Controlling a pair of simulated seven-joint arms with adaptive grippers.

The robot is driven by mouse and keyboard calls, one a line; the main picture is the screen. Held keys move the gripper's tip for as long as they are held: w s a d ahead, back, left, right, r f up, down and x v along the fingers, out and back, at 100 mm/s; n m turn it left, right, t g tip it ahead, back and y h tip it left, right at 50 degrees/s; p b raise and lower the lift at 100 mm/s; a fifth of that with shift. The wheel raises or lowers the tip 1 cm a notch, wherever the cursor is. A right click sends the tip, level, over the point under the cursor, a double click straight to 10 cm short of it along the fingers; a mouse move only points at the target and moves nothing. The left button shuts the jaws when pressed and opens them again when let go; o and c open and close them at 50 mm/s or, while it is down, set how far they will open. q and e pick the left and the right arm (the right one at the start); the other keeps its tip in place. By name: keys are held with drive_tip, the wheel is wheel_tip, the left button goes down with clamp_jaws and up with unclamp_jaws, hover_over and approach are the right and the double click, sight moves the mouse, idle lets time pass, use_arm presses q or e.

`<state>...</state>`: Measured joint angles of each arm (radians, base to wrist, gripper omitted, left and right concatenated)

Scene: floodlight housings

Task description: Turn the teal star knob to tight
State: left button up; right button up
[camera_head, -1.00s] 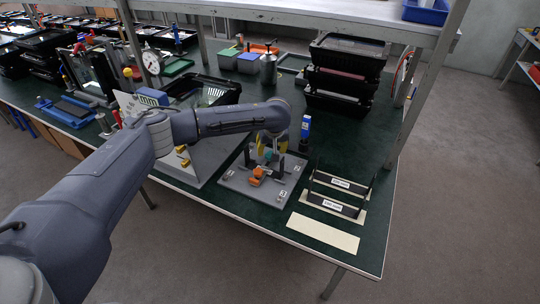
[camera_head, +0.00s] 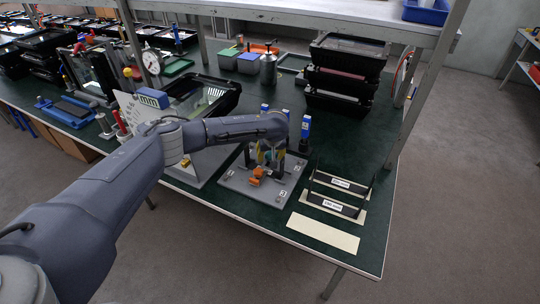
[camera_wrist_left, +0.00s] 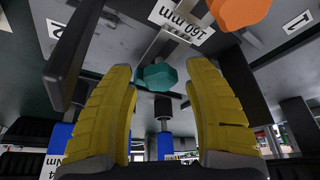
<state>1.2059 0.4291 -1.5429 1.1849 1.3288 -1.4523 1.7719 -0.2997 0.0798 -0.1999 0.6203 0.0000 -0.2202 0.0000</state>
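The teal star knob (camera_wrist_left: 160,76) shows in the left wrist view near the ends of my yellow fingers, in front of a dark clamp part. My left gripper (camera_wrist_left: 160,70) is open, one finger on each side of the knob, with a visible gap on both sides. In the head view my left gripper (camera_head: 269,154) points down over the grey fixture plate (camera_head: 236,181), and it mostly hides the knob. An orange knob (camera_head: 257,176) sits on the same plate, nearer the camera. My right gripper is not in view.
Blue-topped tools (camera_head: 306,130) stand behind the plate. Black labelled racks (camera_head: 333,206) and a bare cream mat (camera_head: 323,233) lie to the right. A stack of black trays (camera_head: 345,75) is at the back. The green bench (camera_head: 365,245) is clear at the front right.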

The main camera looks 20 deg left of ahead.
use_arm(q)
clamp_jaws()
drive_tip(key=shift+f, duration=0.1)
idle(0.4)
drive_tip(key=m, duration=0.2)
drive_tip(key=m+h, duration=0.1)
drive_tip(key=m, duration=0.1)
drive_tip(key=shift+s+a+f+h, duration=0.1)
drive_tip(key=shift+s+h, duration=0.05)
drive_tip(key=shift+h, duration=0.15)
drive_tip(key=m+h, duration=0.2)
drive_tip(key=m, duration=0.4)
drive_tip(key=shift+a, duration=0.1)
drive_tip(key=m+h, duration=0.1)
drive_tip(key=m, duration=0.1)
drive_tip(key=m+g, duration=0.1)
drive_tip(key=m, duration=0.2)
drive_tip(key=shift+f+h, duration=0.1)
drive_tip(key=shift+h, duration=0.3)
drive_tip(key=m+g, duration=0.1)
drive_tip(key=m, duration=0.1)
drive_tip(key=m+g, duration=0.1)
drive_tip(key=m, duration=0.1)
drive_tip(key=shift+a+m+h, duration=0.2)
drive_tip(key=shift+m+h, duration=0.2)
drive_tip(key=shift+a+m, duration=0.1)
drive_tip(key=shift+m, duration=0.2)
